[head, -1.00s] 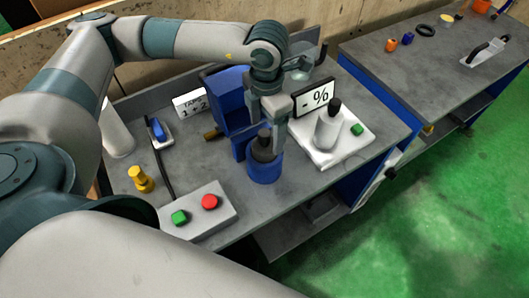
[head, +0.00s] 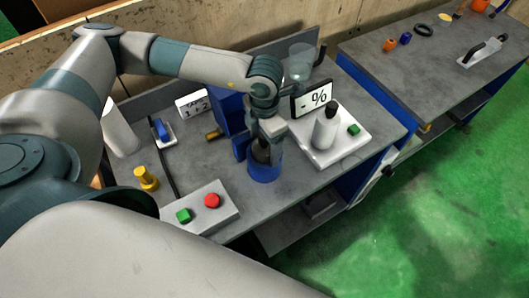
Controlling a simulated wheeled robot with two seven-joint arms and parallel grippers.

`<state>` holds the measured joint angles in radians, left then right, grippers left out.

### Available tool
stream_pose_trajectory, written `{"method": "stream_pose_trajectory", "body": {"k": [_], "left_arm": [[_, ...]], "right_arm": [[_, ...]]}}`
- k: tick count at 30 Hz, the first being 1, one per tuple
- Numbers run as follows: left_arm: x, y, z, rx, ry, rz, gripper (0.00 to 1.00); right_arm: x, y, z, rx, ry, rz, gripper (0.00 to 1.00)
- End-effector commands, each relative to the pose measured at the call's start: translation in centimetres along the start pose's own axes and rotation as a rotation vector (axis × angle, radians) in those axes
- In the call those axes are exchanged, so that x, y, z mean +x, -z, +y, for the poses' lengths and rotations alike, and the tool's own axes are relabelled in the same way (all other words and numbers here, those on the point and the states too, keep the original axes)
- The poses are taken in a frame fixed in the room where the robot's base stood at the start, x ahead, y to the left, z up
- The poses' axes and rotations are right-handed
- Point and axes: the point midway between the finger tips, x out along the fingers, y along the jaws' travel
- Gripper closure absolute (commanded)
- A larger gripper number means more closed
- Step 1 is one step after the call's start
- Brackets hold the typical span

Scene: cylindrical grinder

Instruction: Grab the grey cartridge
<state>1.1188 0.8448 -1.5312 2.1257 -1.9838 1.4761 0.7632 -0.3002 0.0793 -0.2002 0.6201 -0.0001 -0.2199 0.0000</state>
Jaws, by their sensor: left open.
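A second black-topped piece (head: 261,150) stands in the blue round holder (head: 265,171) in the middle of the bench. My left gripper (head: 263,147) is open and points down at this second piece, left of the scale. Its fingers partly hide the piece, and I cannot tell whether they touch it. My right gripper is not in view.
A grey button box (head: 200,208) with green and red buttons sits at the front. A yellow piece (head: 146,178) and a white cylinder (head: 119,130) stand at the left. A second table (head: 430,60) stands at the right.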

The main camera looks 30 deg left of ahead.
Motion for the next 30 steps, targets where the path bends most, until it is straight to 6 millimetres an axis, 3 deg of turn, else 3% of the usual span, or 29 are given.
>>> {"method": "stream_pose_trajectory", "body": {"k": [11,20,30], "left_arm": [[-0.01,-0.01,0.01,0.000,0.000,0.000,0.27],[-0.03,-0.01,0.03,0.000,-0.001,0.000,0.99],[-0.26,-0.08,0.05,0.000,-0.001,-0.002,1.00]], "right_arm": [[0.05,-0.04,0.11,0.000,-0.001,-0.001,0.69],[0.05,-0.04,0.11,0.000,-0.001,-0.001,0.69],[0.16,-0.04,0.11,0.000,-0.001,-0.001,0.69]]}}
